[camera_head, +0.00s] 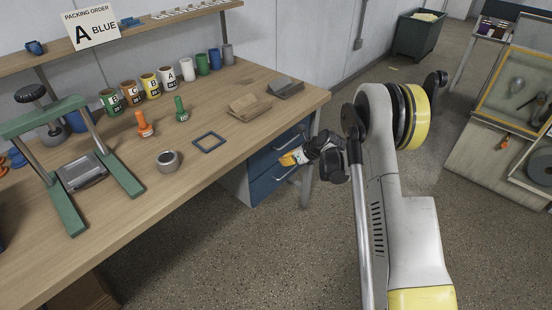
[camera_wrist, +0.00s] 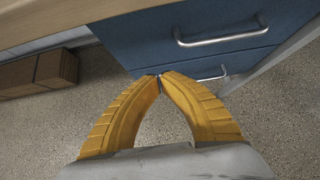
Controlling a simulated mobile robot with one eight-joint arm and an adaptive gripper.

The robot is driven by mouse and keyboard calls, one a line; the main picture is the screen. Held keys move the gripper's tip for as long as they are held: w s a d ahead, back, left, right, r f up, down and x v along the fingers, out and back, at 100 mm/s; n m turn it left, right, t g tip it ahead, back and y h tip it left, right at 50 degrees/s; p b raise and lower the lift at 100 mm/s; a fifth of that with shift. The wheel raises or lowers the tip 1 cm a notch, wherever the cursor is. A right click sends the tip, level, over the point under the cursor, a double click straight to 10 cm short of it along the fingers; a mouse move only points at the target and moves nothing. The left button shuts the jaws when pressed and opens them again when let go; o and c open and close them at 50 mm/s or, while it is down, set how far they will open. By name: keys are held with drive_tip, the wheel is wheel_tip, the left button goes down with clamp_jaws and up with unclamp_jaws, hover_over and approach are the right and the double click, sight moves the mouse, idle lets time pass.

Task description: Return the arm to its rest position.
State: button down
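My gripper (camera_head: 287,159) is beside the front edge of the workbench, in front of the blue drawers, in the head view. In the wrist view, its yellow fingers (camera_wrist: 159,78) meet at the tips with nothing between them. My arm is bent, its large yellow-banded joint raised on the right and its forearm reaching left toward the bench. The wooden workbench (camera_head: 226,137) runs along the left. The blue drawer unit (camera_head: 271,172) is under its right end, and a drawer front also shows close ahead in the wrist view (camera_wrist: 185,45).
Brown cardboard (camera_wrist: 38,74) lies under the bench. Open floor lies between.

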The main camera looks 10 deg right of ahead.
drive_tip(key=s+a+r+n+h, duration=0.1)
drive_tip(key=s+r+n, duration=0.7)
drive_tip(key=r, duration=0.5)
drive_tip(key=s+a+r+n+h, duration=0.1)
drive_tip(key=s+r+n+h, duration=0.1)
drive_tip(key=s+r+n, duration=0.9)
drive_tip(key=s+n, duration=0.2)
drive_tip(key=s, duration=0.4)
drive_tip(key=s+r+n+h, duration=0.1)
drive_tip(key=s+n, duration=0.3)
drive_tip(key=s, duration=0.4)
drive_tip(key=s+r+n+h, duration=0.1)
drive_tip(key=s+r+n, duration=0.2)
drive_tip(key=s, duration=0.5)
drive_tip(key=shift+d+n+p, duration=0.15)
drive_tip(key=shift+n+p, duration=0.25)
